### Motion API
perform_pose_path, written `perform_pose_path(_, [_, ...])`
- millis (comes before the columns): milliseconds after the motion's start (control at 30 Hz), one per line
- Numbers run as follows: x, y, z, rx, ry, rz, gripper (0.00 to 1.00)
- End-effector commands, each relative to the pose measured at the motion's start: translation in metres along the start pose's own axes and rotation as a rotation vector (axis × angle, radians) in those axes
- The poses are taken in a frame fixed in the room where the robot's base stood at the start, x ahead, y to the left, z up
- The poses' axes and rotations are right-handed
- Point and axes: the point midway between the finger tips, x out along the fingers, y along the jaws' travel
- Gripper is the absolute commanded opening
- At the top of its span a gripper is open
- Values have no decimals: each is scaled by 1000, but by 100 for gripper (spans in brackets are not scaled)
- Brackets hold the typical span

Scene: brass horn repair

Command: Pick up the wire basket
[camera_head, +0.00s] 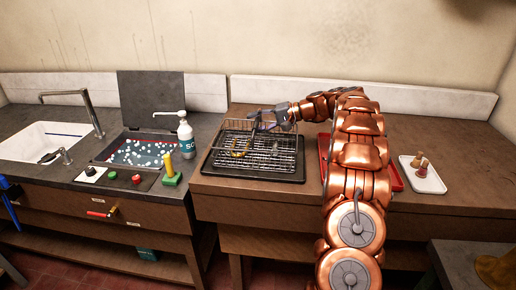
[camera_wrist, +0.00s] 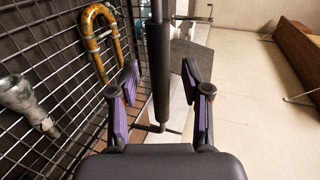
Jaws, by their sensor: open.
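The wire basket (camera_head: 282,148) sits on a dark tray (camera_head: 255,174) on the wooden counter. Its mesh fills the left of the wrist view (camera_wrist: 60,90). A brass U-shaped tube (camera_wrist: 92,45) and a silvery mouthpiece-like part (camera_wrist: 25,98) lie in it. My gripper (camera_head: 257,121) is at the basket's upper back. In the wrist view, my open gripper (camera_wrist: 161,80) has purple-padded fingers on either side of a thick dark bar (camera_wrist: 160,60), which looks like the basket's handle. Gaps show on both sides of the bar.
A red tray (camera_head: 323,150) lies right of the basket, partly hidden by my arm. A white tray with small parts (camera_head: 428,180) is farther right. A basin of white beads (camera_head: 135,152), a soap bottle (camera_head: 186,138) and a sink (camera_head: 40,142) are left.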

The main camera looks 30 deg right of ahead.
Motion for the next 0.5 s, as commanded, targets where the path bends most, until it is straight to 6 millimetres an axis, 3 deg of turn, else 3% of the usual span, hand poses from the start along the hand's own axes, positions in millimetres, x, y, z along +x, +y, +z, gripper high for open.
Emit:
perform_pose_path(33, [0,0,0,0,0,0,46])
perform_pose_path(500, [0,0,0,0,0,1,0])
